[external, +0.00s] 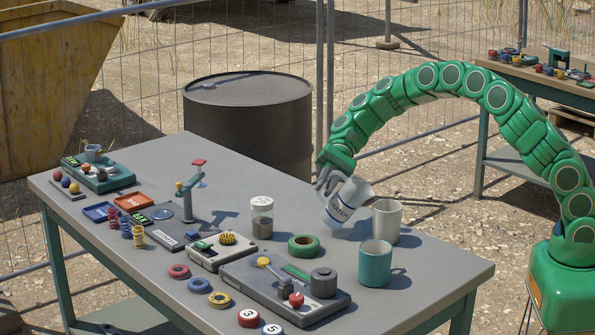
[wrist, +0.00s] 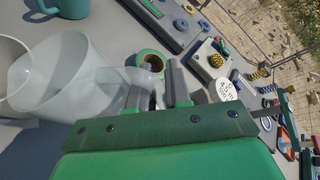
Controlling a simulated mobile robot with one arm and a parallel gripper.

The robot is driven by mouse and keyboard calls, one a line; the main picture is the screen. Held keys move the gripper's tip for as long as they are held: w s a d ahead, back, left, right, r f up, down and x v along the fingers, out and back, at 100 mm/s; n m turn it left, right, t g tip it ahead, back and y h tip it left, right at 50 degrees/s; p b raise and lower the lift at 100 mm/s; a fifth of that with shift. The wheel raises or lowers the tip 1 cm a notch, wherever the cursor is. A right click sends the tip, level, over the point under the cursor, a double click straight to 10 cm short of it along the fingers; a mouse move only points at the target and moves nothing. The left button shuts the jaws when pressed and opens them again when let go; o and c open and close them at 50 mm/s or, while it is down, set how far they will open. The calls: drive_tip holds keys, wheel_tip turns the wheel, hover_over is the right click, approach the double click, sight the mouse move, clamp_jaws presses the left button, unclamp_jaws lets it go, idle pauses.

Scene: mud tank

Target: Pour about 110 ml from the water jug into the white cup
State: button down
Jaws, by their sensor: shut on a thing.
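The water jug (external: 345,204) is pale and translucent, with dark lettering on its side. My gripper (external: 333,181) is shut on it at its left side and holds it tilted to the right, towards the white cup (external: 387,221). The cup stands upright on the table, just right of the jug. In the wrist view the jug (wrist: 75,80) lies left of my gripper (wrist: 166,90), and its mouth end overlaps the white cup (wrist: 12,68) at the left edge. I cannot tell the water level or whether any water is flowing.
A teal mug (external: 375,266) stands in front of the white cup. A green tape roll (external: 304,246) and a lidded jar (external: 261,217) are left of the jug. Devices, rings and small parts fill the table's left and front. The table's right end is clear.

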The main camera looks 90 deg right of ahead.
sight(331, 201)
drive_tip(key=shift+s+a+r+n+t, duration=0.1)
drive_tip(key=shift+s+r+n+t, duration=0.25)
drive_tip(key=shift+r, duration=0.3)
drive_tip(key=shift+s+a+r+n+t, duration=0.1)
drive_tip(key=shift+s+r+n+t, duration=0.2)
drive_tip(key=shift+r+n, duration=0.25)
drive_tip(key=shift+s+a+r+n+t, duration=0.1)
drive_tip(key=shift+s+r+n+t, duration=0.2)
drive_tip(key=shift+r, duration=0.4)
drive_tip(key=shift+s+r+n+t, duration=0.4)
drive_tip(key=shift+r+n+t, duration=0.1)
drive_tip(key=shift+r, duration=0.3)
drive_tip(key=shift+s+a+r, duration=0.15)
drive_tip(key=shift+s+r, duration=0.05)
drive_tip(key=shift+s+a+r+n+t, duration=0.1)
drive_tip(key=shift+s+r+n+t, duration=0.3)
drive_tip(key=shift+r+n, duration=0.2)
drive_tip(key=shift+s+a+r, duration=0.15)
drive_tip(key=shift+s, duration=0.4)
idle(0.6)
drive_tip(key=shift+w+d+f, duration=0.2)
drive_tip(key=shift+w+f, duration=0.35)
drive_tip(key=shift+w, duration=0.15)
drive_tip(key=f+m, duration=0.1)
drive_tip(key=w+f+g, duration=0.1)
drive_tip(key=w+f+m+g, duration=0.1)
drive_tip(key=shift+d+m, duration=0.3)
drive_tip(key=shift+w+f, duration=0.1)
drive_tip(key=shift+f, duration=0.15)
drive_tip(key=shift+f, duration=0.1)
